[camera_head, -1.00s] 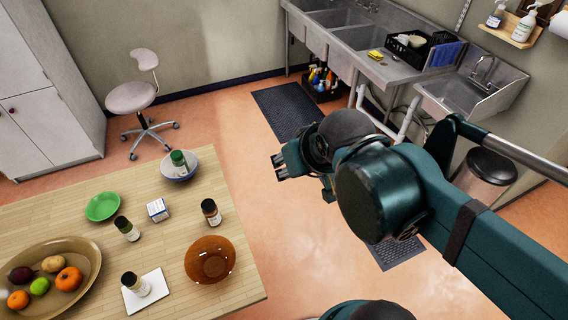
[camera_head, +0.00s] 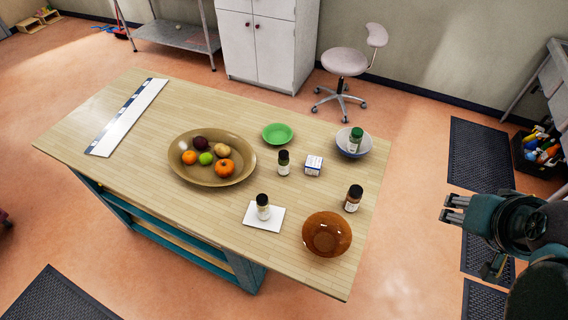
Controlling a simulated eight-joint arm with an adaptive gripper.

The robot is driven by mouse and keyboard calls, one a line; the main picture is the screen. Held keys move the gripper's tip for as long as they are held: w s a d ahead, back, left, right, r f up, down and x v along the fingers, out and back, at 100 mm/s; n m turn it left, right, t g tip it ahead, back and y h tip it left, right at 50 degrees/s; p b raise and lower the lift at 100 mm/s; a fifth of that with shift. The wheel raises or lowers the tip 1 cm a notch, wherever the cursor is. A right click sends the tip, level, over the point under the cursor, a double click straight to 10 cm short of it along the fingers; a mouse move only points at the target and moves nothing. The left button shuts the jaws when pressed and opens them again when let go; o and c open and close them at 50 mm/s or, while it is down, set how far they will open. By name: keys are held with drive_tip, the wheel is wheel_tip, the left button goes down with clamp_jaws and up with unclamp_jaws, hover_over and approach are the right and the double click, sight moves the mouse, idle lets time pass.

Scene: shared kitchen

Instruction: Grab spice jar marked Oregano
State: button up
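Several small spice jars stand on the wooden table, their labels too small to read, so I cannot tell which is Oregano. A black-capped jar (camera_head: 283,164) stands near the green dish. Another dark-capped jar (camera_head: 263,208) stands on a white card (camera_head: 274,223). A brownish jar with a dark cap (camera_head: 352,199) stands near the right edge. A green-capped jar (camera_head: 355,141) is in a blue-and-white bowl (camera_head: 366,148). My gripper (camera_head: 454,209) is off the table's right side, apart from every jar. Its finger gap is unclear at this angle.
The wooden table (camera_head: 120,150) also holds a fruit bowl (camera_head: 240,175), a green dish (camera_head: 277,133), a small white-blue box (camera_head: 314,165), an amber bowl (camera_head: 327,234) and a long white strip (camera_head: 128,115). A stool (camera_head: 345,62) stands behind. Floor separates my gripper from the table.

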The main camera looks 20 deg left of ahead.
idle(0.3)
drive_tip(key=shift+o, duration=1)
drive_tip(key=shift+r, duration=0.15)
